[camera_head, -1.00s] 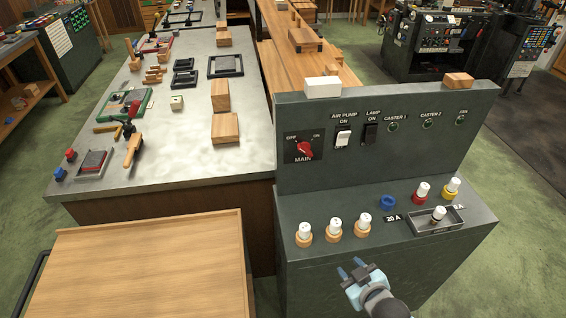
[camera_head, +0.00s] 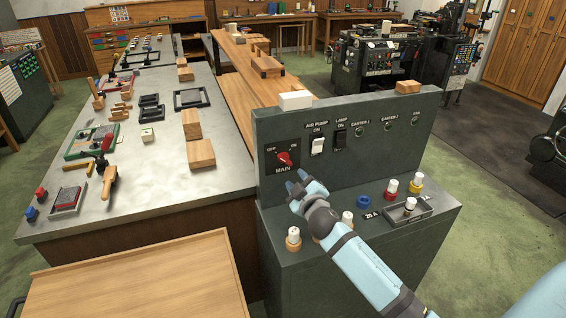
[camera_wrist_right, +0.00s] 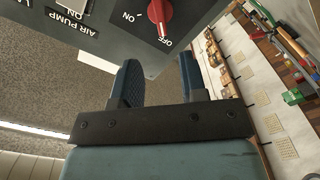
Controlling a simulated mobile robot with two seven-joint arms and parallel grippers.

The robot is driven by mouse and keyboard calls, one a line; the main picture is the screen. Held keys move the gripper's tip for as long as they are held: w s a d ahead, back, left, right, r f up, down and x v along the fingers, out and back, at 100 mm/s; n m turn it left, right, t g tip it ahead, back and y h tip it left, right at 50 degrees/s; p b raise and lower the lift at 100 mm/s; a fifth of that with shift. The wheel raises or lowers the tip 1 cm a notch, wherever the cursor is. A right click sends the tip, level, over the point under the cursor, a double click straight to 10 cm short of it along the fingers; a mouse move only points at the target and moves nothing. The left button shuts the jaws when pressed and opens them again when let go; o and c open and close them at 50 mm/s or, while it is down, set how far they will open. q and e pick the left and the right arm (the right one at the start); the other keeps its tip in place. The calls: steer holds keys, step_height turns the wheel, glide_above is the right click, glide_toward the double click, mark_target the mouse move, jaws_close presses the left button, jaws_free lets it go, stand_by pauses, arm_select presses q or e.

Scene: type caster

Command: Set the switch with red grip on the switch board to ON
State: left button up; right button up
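The switch with the red grip (camera_head: 285,160) is on the upright panel of the dark green switch board (camera_head: 375,147), above the MAIN label, with OFF at its left and ON at its right. Its grip appears tilted toward OFF. It also shows at the top of the right wrist view (camera_wrist_right: 160,16), beyond the fingertips. My right gripper (camera_head: 302,184) is just below and in front of the switch, apart from it. In the right wrist view its two blue fingers (camera_wrist_right: 160,80) are spread with nothing between them. My left gripper is not in view.
The board also bears an AIR PUMP switch (camera_head: 317,145) and a LAMP switch (camera_head: 340,140). White-topped fuses (camera_head: 293,237) stand on its ledge below my right arm. A grey workbench (camera_head: 150,190) stands at the left.

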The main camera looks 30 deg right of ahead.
mark_target(284, 161)
steer(key=p+x, duration=0.1)
steer(key=x, duration=0.8)
steer(key=shift+w+a, duration=0.1)
steer(key=shift+w, duration=0.3)
steer(key=shift+c, duration=0.2)
jaws_close()
